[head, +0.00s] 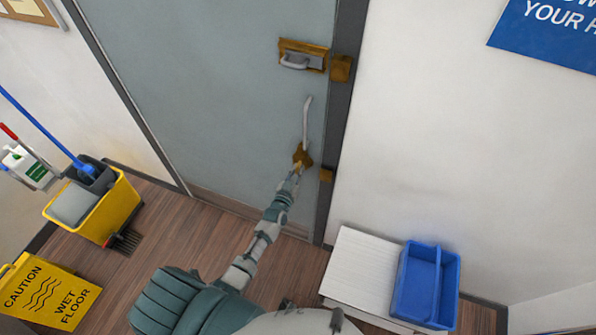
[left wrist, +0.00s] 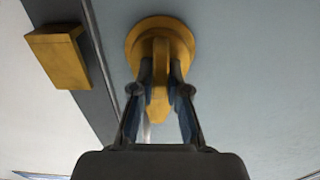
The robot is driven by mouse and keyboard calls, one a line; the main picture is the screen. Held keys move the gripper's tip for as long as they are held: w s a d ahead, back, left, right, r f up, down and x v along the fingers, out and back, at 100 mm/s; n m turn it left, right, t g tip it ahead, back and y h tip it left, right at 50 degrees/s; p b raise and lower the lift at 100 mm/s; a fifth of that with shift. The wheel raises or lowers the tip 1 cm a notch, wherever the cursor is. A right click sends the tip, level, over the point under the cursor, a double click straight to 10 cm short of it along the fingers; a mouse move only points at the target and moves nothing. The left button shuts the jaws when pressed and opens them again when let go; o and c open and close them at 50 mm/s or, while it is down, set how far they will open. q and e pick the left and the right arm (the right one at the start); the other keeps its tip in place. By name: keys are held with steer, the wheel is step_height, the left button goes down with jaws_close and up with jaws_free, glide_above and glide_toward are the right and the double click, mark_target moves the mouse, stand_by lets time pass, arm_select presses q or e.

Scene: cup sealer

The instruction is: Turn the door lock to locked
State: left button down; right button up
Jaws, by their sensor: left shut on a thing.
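The door lock (head: 303,153) is a brass fitting on the grey-blue door (head: 215,90), near the door's frame-side edge and below a long grey pull handle. In the left wrist view the lock shows as a round brass plate (left wrist: 134,42) with a bar-shaped turn piece (left wrist: 159,100) standing up and down in the picture. My left gripper (head: 299,166) reaches up to the lock. In the left wrist view its two fingers (left wrist: 160,72) are shut on the turn piece, one on each side. My right gripper is not in view.
A brass block (head: 326,174) sits on the dark door frame beside the lock; another (head: 341,68) is higher up. The pull handle (head: 306,120) stands close by. A yellow mop bucket (head: 110,208), wet-floor sign (head: 45,293) and blue tray (head: 420,285) are away from the arm.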

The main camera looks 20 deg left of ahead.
arm_select(q)
steer(key=shift+s+d+f, duration=0.1)
steer(key=shift+f, duration=0.05)
steer(key=shift+m+p, duration=0.4)
steer(key=shift+m, duration=0.4)
steer(key=shift+f+m+p, duration=0.1)
steer(key=shift+m+p, duration=0.4)
steer(key=shift+m, duration=0.7)
steer(key=m, duration=0.2)
steer(key=shift+m, duration=0.4)
steer(key=shift+f+m, duration=0.1)
steer(key=shift+m, duration=0.7)
steer(key=shift+s+m, duration=0.1)
steer(key=shift+m, duration=0.9)
steer(key=m, duration=0.2)
steer(key=shift+f+m, duration=0.1)
steer(key=shift+m, duration=0.2)
steer(key=shift+m+b, duration=0.9)
steer(key=shift+m, duration=1.4)
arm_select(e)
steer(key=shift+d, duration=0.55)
